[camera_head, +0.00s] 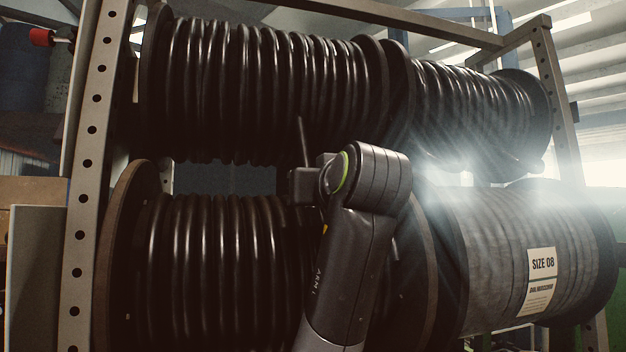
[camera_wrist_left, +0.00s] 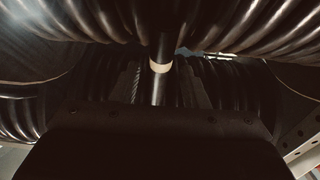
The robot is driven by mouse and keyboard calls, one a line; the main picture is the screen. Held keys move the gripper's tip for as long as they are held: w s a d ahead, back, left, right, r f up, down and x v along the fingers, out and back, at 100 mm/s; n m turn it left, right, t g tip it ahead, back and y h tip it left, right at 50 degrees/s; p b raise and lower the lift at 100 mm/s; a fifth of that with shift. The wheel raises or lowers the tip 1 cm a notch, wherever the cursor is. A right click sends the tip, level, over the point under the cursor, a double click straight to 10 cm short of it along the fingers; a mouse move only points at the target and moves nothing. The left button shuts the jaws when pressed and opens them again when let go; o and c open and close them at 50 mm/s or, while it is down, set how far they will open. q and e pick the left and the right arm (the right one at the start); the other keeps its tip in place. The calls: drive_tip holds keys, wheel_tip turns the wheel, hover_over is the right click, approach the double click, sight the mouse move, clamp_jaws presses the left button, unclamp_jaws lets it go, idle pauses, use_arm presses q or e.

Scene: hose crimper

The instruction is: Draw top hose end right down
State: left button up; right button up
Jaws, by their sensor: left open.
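The top hose end (camera_head: 303,142) shows in the head view as a short thin black length hanging below the upper left reel (camera_head: 255,90). Its lower part is hidden at my left gripper (camera_head: 304,186). In the left wrist view the hose end (camera_wrist_left: 162,46) comes down between the two ribbed fingers of my left gripper (camera_wrist_left: 160,82). It has a pale band (camera_wrist_left: 160,66) with more dark hose below it. The fingers are open, one on each side of the hose, with gaps visible. My right gripper is in neither view.
The lower left reel (camera_head: 215,270) of black hose is close below and behind my left wrist. An upper right reel (camera_head: 475,105) and a lower right reel labelled SIZE 08 (camera_head: 490,260) stand alongside. A perforated metal upright (camera_head: 85,200) bounds the left side.

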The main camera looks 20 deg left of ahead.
use_arm(q)
drive_tip(key=shift+w+a, duration=0.15)
drive_tip(key=shift+w, duration=0.1)
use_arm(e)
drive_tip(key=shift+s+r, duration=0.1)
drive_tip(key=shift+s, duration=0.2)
use_arm(q)
drive_tip(key=shift+c, duration=0.7)
clamp_jaws()
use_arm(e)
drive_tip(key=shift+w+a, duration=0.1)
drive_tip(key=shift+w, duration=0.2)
